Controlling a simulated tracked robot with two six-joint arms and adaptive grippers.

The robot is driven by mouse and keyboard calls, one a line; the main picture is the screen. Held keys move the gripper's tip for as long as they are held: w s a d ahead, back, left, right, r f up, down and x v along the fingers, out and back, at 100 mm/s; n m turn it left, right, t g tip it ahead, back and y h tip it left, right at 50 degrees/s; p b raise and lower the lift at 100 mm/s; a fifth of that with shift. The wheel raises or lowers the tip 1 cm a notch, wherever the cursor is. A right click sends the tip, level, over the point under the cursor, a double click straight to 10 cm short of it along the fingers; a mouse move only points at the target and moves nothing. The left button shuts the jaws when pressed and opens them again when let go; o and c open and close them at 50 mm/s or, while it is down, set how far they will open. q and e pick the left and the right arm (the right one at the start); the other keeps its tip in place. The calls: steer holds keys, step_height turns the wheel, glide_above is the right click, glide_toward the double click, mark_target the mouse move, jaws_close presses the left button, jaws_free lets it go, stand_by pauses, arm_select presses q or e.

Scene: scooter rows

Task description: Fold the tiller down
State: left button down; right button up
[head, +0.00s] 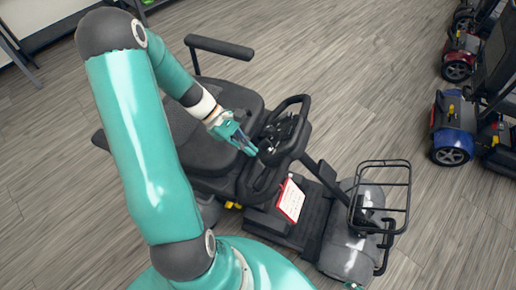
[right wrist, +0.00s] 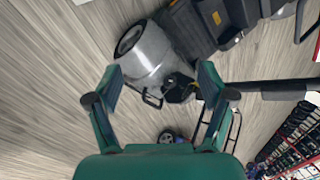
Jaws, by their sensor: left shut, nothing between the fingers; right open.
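The grey mobility scooter stands in the middle of the head view. Its black tiller (head: 322,174) slants from the front end back toward the seat (head: 205,140), with the loop handle and control head (head: 290,128) close to the seat's front edge. My left gripper (head: 250,150) is shut and empty, its tips beside the control head on the seat side. I cannot tell whether they touch it. My right gripper (right wrist: 159,76) is open and empty in the right wrist view. Beyond its fingers show the scooter's grey front cover (right wrist: 146,58) and the dark tiller column (right wrist: 270,88).
A black wire basket (head: 382,192) stands at the scooter's front. A red-edged white card (head: 291,200) is near the tiller's foot. A blue scooter (head: 452,120) and a red one (head: 460,55) stand at right. Open wood floor lies between.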

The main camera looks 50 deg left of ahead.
mark_target(268, 166)
arm_select(q)
steer(key=x, duration=0.8)
steer(key=shift+d+f, duration=0.2)
steer(key=shift+d, duration=0.05)
arm_select(e)
steer(key=shift+f, duration=0.3)
arm_select(q)
steer(key=shift+r, duration=0.15)
arm_select(e)
steer(key=shift+r, duration=0.1)
